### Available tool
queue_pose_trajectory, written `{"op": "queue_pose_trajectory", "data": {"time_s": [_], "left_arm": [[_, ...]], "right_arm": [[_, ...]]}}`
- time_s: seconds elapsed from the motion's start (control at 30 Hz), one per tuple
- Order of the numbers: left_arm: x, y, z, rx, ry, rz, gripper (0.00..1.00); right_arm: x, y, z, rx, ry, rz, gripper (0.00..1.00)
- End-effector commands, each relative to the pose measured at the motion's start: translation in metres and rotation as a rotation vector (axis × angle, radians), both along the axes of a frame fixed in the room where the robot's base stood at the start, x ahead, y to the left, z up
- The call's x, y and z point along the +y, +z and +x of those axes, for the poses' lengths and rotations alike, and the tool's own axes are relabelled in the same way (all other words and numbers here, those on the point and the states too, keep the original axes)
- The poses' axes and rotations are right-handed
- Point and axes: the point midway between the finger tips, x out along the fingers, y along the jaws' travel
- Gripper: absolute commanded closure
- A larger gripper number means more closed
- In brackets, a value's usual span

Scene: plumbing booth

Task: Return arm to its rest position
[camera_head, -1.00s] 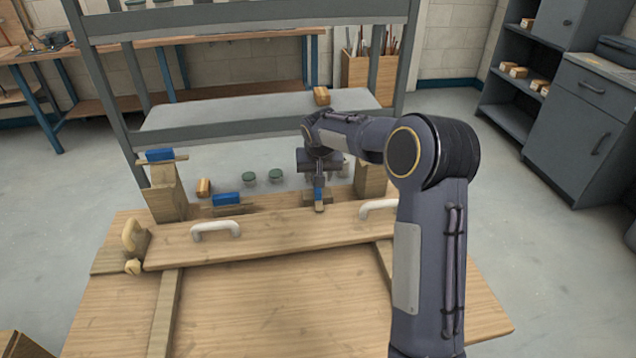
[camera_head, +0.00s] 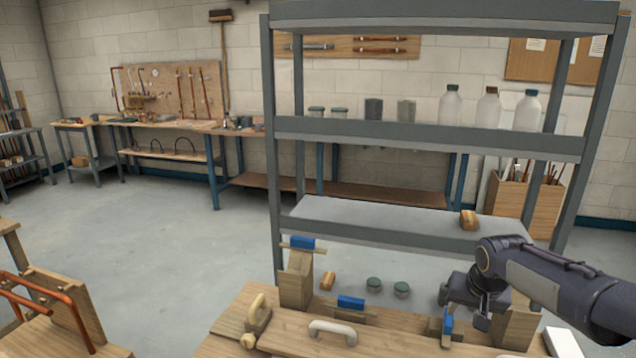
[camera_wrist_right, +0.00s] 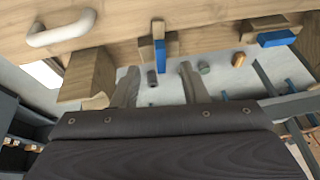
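My right arm (camera_head: 545,283) reaches in from the right edge of the head view, over the wooden workbench. Its gripper (camera_head: 481,316) is just right of an upright blue-ended piece (camera_head: 447,323). In the right wrist view the two fingers of the right gripper (camera_wrist_right: 158,70) stand apart with nothing held between them. The blue-ended piece (camera_wrist_right: 159,50) is beyond the fingertips, on the bench. My left arm and gripper are in neither current view.
A grey shelf rack (camera_head: 430,133) stands right behind the bench, with bottles and jars on it. A wooden block (camera_head: 296,282) with a blue-topped piece and a flat blue piece (camera_head: 350,302) are on the bench. Open floor (camera_head: 150,230) lies to the left.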

Motion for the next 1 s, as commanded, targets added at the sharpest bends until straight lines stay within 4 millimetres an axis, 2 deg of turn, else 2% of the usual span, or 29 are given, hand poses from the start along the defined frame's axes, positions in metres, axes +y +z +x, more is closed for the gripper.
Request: {"op": "queue_pose_trajectory", "data": {"time_s": [0.03,0.2,0.33,0.4,0.5,0.6,0.7,0.8,1.0], "left_arm": [[0.0,0.004,0.0,0.0,0.0,0.0,1.0],[0.0,0.011,0.0,0.0,0.0,0.0,1.0],[0.0,0.016,0.0,0.0,0.0,0.0,1.0],[0.0,0.019,0.0,0.0,0.0,0.0,1.0],[0.0,0.022,0.0,0.0,0.0,0.0,1.0],[0.0,0.024,0.0,0.0,0.0,0.0,1.0],[0.0,0.025,0.0,0.0,0.0,0.0,1.0],[0.0,0.025,0.0,0.0,0.0,0.0,1.0],[0.0,0.025,0.0,0.0,0.0,0.0,1.0]], "right_arm": [[0.006,0.019,-0.027,-0.015,0.016,0.028,0.6],[0.036,0.048,-0.115,-0.047,0.094,0.116,0.6],[0.063,0.055,-0.182,-0.079,0.157,0.175,0.6],[0.079,0.052,-0.215,-0.097,0.191,0.202,0.6],[0.099,0.044,-0.254,-0.119,0.232,0.233,0.6],[0.114,0.034,-0.281,-0.138,0.265,0.255,0.6],[0.124,0.026,-0.297,-0.149,0.285,0.268,0.6],[0.129,0.022,-0.304,-0.152,0.294,0.273,0.6],[0.129,0.021,-0.304,-0.152,0.294,0.273,0.6]]}}
